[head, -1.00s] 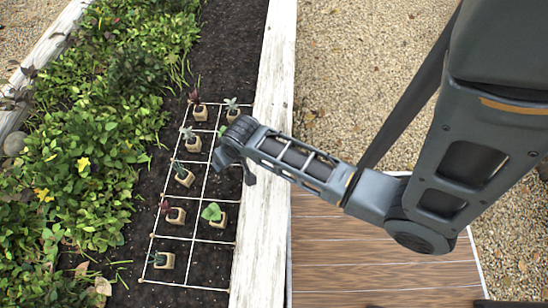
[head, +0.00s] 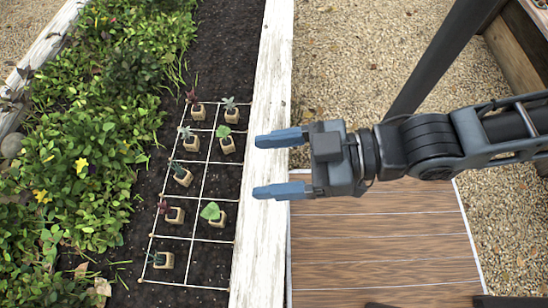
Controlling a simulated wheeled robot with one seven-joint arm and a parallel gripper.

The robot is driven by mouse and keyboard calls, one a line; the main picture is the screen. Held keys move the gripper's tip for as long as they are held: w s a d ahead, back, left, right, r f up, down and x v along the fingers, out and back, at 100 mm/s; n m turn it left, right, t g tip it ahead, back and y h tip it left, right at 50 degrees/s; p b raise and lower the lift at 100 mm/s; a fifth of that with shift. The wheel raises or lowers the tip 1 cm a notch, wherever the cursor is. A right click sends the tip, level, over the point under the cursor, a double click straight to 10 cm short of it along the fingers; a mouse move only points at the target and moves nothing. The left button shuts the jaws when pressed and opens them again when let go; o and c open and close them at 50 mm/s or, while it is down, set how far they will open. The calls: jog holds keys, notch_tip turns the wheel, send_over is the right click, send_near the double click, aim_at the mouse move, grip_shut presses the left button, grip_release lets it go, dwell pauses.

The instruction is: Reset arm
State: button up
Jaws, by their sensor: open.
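My gripper (head: 270,166) is in the head view, over the white plank edge of the raised bed. Its two blue fingers point left and stand wide apart, with nothing between them. My arm comes in from the right above the wooden board. The gripper is apart from the potted seedlings. In the bed, a white string grid (head: 205,185) lies on dark soil, with several small plants in tan pots in its cells. One green-leaved seedling (head: 224,132) is in the right column, and another green seedling (head: 211,212) is lower in that column.
The white plank edge (head: 262,90) borders the bed. A wooden board (head: 380,245) lies to its right, with gravel (head: 350,50) around. Dense leafy plants (head: 90,130) fill the bed's left side. Another timber-sided bed (head: 515,60) stands at the upper right.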

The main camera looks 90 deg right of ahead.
notch_tip(320, 180, up, 10)
jog(key=p, duration=0.9)
jog(key=shift+f+p, duration=0.2)
jog(key=shift+p, duration=0.15)
